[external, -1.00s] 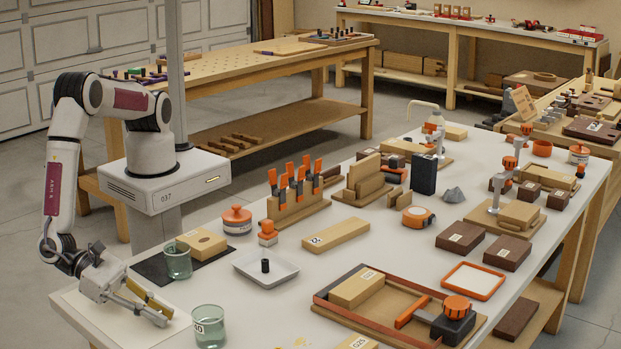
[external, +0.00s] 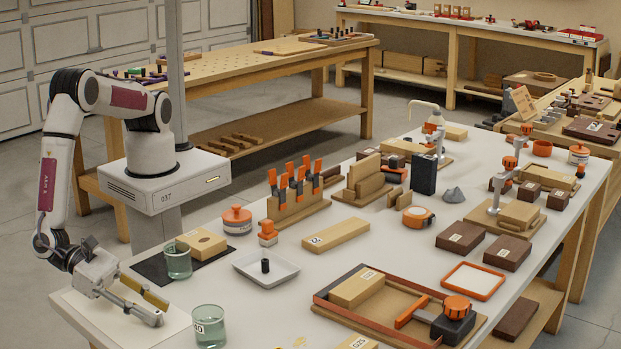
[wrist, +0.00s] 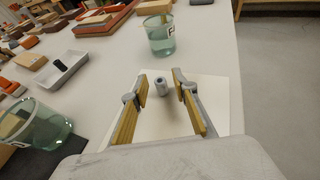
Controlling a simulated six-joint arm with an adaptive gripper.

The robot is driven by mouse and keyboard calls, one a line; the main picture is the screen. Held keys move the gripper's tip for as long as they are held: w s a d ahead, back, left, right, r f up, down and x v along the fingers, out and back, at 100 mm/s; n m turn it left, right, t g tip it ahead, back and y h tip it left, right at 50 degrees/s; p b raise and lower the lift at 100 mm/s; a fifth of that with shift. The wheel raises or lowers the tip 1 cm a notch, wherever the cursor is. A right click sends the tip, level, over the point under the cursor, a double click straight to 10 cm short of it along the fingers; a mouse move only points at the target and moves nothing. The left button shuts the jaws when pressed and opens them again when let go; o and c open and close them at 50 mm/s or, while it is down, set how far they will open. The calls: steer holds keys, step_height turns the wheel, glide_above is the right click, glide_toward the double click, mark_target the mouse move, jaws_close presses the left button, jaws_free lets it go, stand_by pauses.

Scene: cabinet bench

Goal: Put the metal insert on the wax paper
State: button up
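The metal insert (wrist: 161,87) is a small grey cylinder with a hole in its top. In the wrist view it stands upright on the wax paper (wrist: 208,91), a pale sheet at the bench corner. The paper also shows in the external view (external: 88,307). My gripper (wrist: 160,82) is open, with its yellow-padded fingers on either side of the insert and a visible gap to each. In the external view my gripper (external: 160,311) is low over the paper, and I cannot make out the insert there.
A glass beaker (external: 209,328) stands just beyond the fingers, and another (external: 178,261) stands on a dark mat to their left in the wrist view. A white tray (external: 247,263) holds a small dark cylinder (external: 265,265). An orange-edged wooden frame (external: 331,310) lies farther right.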

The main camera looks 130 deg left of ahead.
steer(key=v, duration=1)
steer(key=shift+r, duration=0.1)
stand_by(0.5)
steer(key=w+r+m+h, duration=0.7)
steer(key=w+r+m, duration=0.4)
steer(key=r, duration=0.5)
steer(key=a+r+m+g+h, duration=0.2)
steer(key=a+r+m+h, duration=0.2)
steer(key=a+r+m, duration=0.7)
steer(key=s+a+f+m+g+y, duration=0.1)
steer(key=s+a+m+g+y, duration=0.4)
steer(key=s+a+m, duration=1.3)
steer(key=s+a, duration=1.1)
steer(key=a, duration=0.2)
steer(key=shift+s+f+m+y, duration=0.25)
steer(key=shift+m+y, duration=0.05)
